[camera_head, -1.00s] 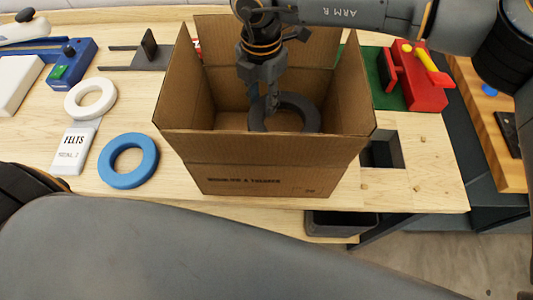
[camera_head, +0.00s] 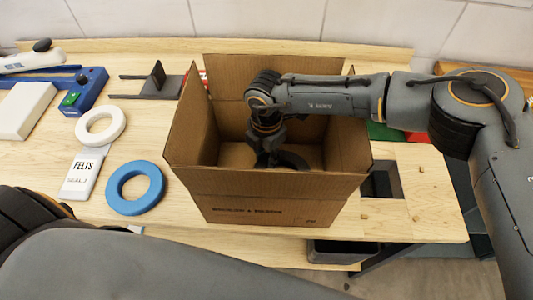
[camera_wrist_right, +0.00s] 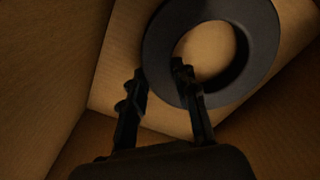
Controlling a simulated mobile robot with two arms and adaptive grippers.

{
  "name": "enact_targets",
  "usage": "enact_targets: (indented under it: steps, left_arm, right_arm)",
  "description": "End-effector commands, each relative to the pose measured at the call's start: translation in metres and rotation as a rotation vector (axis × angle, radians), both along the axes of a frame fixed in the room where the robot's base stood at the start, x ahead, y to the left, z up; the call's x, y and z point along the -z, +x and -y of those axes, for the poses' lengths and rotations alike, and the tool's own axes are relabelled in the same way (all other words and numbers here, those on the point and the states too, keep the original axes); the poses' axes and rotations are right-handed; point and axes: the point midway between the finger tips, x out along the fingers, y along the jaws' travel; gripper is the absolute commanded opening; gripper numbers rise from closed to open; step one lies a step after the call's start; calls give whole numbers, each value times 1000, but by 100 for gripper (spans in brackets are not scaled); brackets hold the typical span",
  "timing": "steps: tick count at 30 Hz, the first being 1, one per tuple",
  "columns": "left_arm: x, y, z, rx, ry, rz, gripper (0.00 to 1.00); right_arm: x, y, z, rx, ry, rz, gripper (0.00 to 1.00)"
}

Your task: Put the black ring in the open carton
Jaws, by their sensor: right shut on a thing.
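The open carton (camera_head: 255,211) stands on the bench with its flaps up. My right gripper (camera_head: 268,160) reaches down inside it. The black ring (camera_head: 293,160) is inside the carton, partly hidden by the front flap and my gripper. In the right wrist view the black ring (camera_wrist_right: 262,35) shows above the carton floor, with my right gripper (camera_wrist_right: 160,80) shut on its near rim, one finger in the hole and one outside. Whether the ring touches the floor I cannot tell. My left gripper is not in view.
Left of the carton lie a blue ring (camera_head: 135,188), a white ring (camera_head: 101,126) and a felts card (camera_head: 84,174). A blue tool (camera_head: 85,91) and a dark bracket (camera_head: 160,83) lie behind. A square opening (camera_head: 381,180) is right of the carton.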

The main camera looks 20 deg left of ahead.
Motion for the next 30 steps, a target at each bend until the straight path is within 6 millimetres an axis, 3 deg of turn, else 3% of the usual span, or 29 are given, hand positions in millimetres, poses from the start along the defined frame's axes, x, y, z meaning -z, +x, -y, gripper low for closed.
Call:
enact_targets:
  steps: [8, 9, 12, 24, 30]
  left_arm:
    - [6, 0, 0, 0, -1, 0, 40]
    - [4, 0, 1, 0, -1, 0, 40]
    - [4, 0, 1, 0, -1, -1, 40]
    - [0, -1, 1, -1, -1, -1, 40]
    - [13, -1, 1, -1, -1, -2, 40]
  right_arm:
    - [4, 0, 0, 0, 0, 0, 14]
    - [2, 0, 0, 0, 0, 0, 37]
    - [2, 0, 0, 0, 0, 0, 52]
    - [-4, 1, 0, 0, 0, 1, 52]
    - [-39, 1, 0, 0, 2, 3, 52]
